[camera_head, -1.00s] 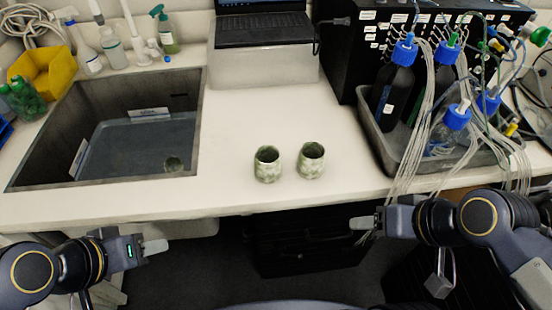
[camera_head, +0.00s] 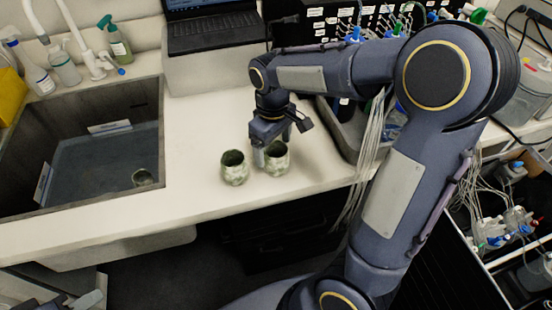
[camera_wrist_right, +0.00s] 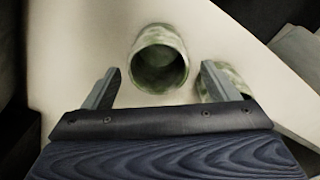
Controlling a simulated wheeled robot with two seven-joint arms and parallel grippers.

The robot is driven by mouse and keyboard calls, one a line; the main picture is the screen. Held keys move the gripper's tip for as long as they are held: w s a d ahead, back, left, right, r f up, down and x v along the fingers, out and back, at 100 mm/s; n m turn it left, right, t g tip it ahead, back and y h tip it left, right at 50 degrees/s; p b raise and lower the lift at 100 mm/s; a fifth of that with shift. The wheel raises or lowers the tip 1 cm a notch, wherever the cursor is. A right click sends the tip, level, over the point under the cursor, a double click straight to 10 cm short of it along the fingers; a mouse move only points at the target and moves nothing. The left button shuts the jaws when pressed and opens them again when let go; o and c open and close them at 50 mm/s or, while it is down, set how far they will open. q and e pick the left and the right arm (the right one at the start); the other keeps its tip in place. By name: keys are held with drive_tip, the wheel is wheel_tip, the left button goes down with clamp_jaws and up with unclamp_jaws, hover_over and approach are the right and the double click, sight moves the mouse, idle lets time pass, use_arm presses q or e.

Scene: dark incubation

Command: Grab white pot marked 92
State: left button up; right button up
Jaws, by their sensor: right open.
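Two mottled green-and-white pots stand upright on the white counter: a left pot (camera_head: 234,170) and a right pot (camera_head: 276,163). No number is readable on either. My right gripper (camera_head: 273,148) points down at the right pot, partly covering it. In the right wrist view my right gripper (camera_wrist_right: 160,88) is open. One pot (camera_wrist_right: 158,62) shows between and beyond its fingertips, and another (camera_wrist_right: 225,82) is partly behind the right finger. Whether a finger touches a pot cannot be told. My left gripper (camera_head: 88,298) is at the lower left, partly cut off.
A sink (camera_head: 80,150) at left holds a similar small pot (camera_head: 143,177). A laptop (camera_head: 210,28) stands behind the counter space. A grey tray (camera_head: 340,128) with tubes and bottles lies right, largely hidden by my right arm. The counter between sink and pots is clear.

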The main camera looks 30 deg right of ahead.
sight(275, 157)
drive_tip(key=f, duration=0.4)
drive_tip(key=shift+s+d, duration=0.1)
drive_tip(key=shift+s, duration=0.1)
drive_tip(key=c, duration=1.1)
